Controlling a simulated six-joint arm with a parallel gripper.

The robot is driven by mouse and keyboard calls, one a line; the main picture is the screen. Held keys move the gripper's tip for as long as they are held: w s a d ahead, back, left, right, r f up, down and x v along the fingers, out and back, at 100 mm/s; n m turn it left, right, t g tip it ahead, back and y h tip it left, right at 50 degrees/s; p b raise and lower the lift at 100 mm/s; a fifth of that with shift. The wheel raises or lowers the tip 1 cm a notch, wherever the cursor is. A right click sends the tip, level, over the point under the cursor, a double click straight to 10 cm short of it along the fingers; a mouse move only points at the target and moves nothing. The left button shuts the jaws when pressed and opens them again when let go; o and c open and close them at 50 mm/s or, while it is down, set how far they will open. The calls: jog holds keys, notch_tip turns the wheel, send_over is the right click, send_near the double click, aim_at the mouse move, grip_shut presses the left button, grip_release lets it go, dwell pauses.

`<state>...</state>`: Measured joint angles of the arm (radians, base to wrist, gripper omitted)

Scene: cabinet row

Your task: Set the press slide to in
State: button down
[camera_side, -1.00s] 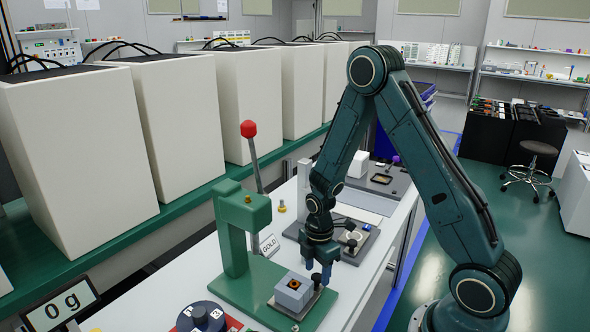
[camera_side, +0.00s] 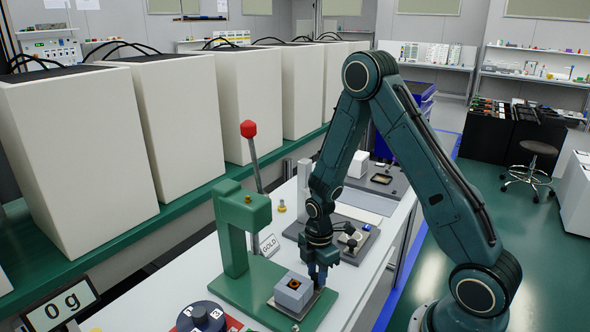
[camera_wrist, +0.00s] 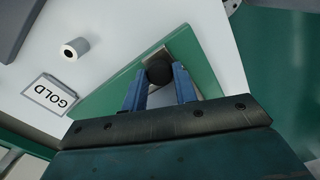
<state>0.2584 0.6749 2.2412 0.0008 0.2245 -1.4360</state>
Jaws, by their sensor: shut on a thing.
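The green press (camera_side: 241,228) stands on a green base plate at the near end of the white bench, with a red-knobbed lever (camera_side: 248,129). Its slide (camera_side: 285,313) is a thin metal plate on the base, carrying a grey block (camera_side: 294,290) with a dark square opening. The block stands out in front of the press column, toward the arm. My gripper (camera_side: 318,277) is down at the far end of the slide. In the wrist view, the blue fingers (camera_wrist: 159,88) are shut on the slide's round black knob (camera_wrist: 158,72). The fingers hide the knob in the side view.
A GOLD sign (camera_side: 270,244) stands beside the press. A dark rotary part (camera_side: 201,318) and a 0 g display (camera_side: 60,306) are at the near left. A grey fixture plate (camera_side: 357,246) lies behind my gripper. Tall white cabinets (camera_side: 170,110) line the left.

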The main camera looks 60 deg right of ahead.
jog(key=shift+w, duration=4)
jog(key=c, duration=1.1)
grip_release()
jog(key=shift+s, duration=0.2)
